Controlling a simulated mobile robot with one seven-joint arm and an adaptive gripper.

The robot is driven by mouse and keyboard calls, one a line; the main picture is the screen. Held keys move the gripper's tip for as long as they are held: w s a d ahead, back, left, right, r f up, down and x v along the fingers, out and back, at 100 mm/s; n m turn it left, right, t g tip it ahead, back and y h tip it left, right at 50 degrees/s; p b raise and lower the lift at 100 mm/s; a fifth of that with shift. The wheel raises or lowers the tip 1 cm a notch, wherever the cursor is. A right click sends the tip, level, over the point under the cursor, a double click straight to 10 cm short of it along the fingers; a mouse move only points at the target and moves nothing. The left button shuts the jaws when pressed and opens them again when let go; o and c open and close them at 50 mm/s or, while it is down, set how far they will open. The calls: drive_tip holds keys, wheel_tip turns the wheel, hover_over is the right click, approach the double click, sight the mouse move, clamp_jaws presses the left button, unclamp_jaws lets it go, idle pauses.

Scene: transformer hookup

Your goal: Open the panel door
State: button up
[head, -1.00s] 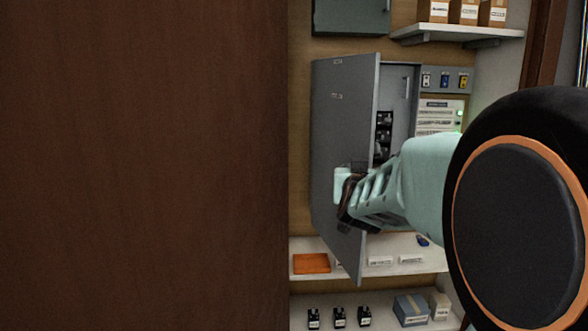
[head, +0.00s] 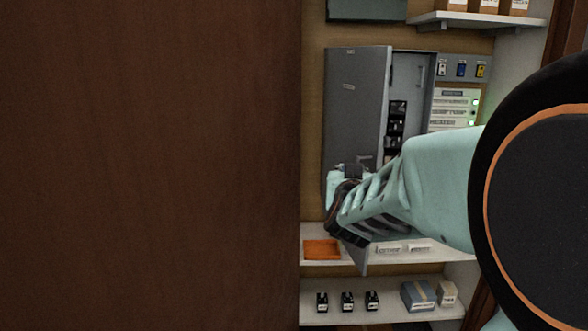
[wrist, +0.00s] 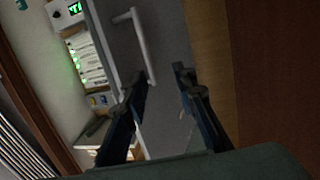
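The grey panel door (head: 353,105) stands partly open in the head view, swung out from the grey electrical cabinet, with dark parts (head: 397,120) showing inside. My gripper (head: 340,195) is in front of the door's lower part and hides some of it. In the wrist view a pale bar handle (wrist: 144,45) stands on a grey surface (wrist: 170,40), just beyond my left finger. My gripper (wrist: 160,82) is open there, its two dark fingers apart with nothing held between them. I cannot tell whether it touches the door.
A large brown wooden surface (head: 150,165) fills the left of the head view. A shelf (head: 312,256) with an orange item (head: 322,249) is below the door. A lower shelf (head: 330,317) holds small black devices and boxes. Switches (head: 461,69) are right of the cabinet opening.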

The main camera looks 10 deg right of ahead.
drive_tip(key=shift+d+f, duration=0.25)
drive_tip(key=c, duration=0.5)
drive_tip(key=s+d+f+m+b, duration=0.1)
drive_tip(key=d+f+m, duration=0.1)
drive_tip(key=f, duration=0.1)
drive_tip(key=s+d+f+m+b, duration=0.1)
drive_tip(key=d+f+m+b, duration=0.1)
drive_tip(key=d+m, duration=0.1)
drive_tip(key=s+d+f+m+h+b, duration=0.1)
drive_tip(key=d+f+m, duration=0.1)
drive_tip(key=d+f, duration=0.1)
drive_tip(key=shift+s+f+m+t+b, duration=0.15)
drive_tip(key=shift+f+m+t+b, duration=0.15)
drive_tip(key=shift+b, duration=0.05)
clamp_jaws()
drive_tip(key=s+d+f+m+t+y+b, duration=0.15)
drive_tip(key=s+f+m+b, duration=0.3)
drive_tip(key=f+m, duration=0.5)
drive_tip(key=w, duration=0.8)
drive_tip(key=shift+w+a+r, duration=0.15)
drive_tip(key=shift+w+r, duration=0.15)
drive_tip(key=shift+r, duration=0.05)
